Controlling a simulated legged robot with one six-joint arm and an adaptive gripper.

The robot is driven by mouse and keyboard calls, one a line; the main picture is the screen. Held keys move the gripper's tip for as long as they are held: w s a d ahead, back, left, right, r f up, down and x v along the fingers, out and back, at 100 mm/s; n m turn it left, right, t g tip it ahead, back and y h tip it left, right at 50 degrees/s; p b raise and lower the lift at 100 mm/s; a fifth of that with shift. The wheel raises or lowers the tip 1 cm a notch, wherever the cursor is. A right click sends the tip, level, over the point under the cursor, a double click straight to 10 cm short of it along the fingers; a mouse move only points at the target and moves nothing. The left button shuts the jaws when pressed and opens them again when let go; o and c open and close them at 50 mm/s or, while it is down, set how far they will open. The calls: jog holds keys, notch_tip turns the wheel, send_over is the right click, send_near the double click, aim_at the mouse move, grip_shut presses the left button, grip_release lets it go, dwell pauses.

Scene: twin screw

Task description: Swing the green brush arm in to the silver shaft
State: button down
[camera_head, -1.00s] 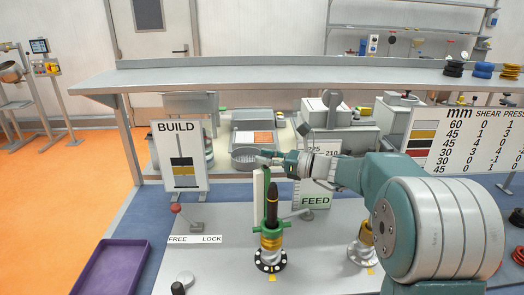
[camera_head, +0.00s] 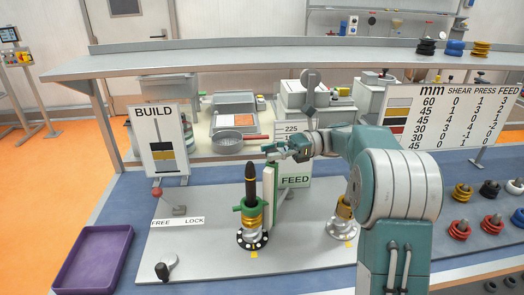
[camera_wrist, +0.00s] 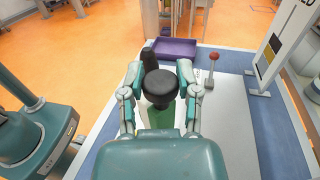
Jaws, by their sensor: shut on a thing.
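The green brush arm (camera_head: 269,186) stands upright just right of the black-tipped shaft (camera_head: 251,182), which carries a green collar and gold rings. My gripper (camera_head: 272,152) is at the top of the brush arm. In the wrist view, my gripper (camera_wrist: 160,78) is closed around a round black knob (camera_wrist: 160,86), with green of the brush arm (camera_wrist: 163,118) below it. The black shaft tip (camera_wrist: 149,58) shows just beyond the knob. A silver base with a gold ring (camera_head: 340,229) stands farther right; my arm hides what is above it.
A red-balled lever (camera_head: 157,192) stands by the FREE/LOCK label at left. A purple tray (camera_head: 92,257) lies at front left. The BUILD sign (camera_head: 162,143) and FEED sign (camera_head: 296,181) stand behind. Several colored rings (camera_head: 490,222) sit at right. A shelf (camera_head: 230,60) spans the back.

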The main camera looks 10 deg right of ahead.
jog(key=shift+d+f, duration=0.1)
jog(key=shift+f, duration=0.25)
jog(key=shift+c, duration=1.5)
grip_release()
jog(key=shift+r, duration=0.2)
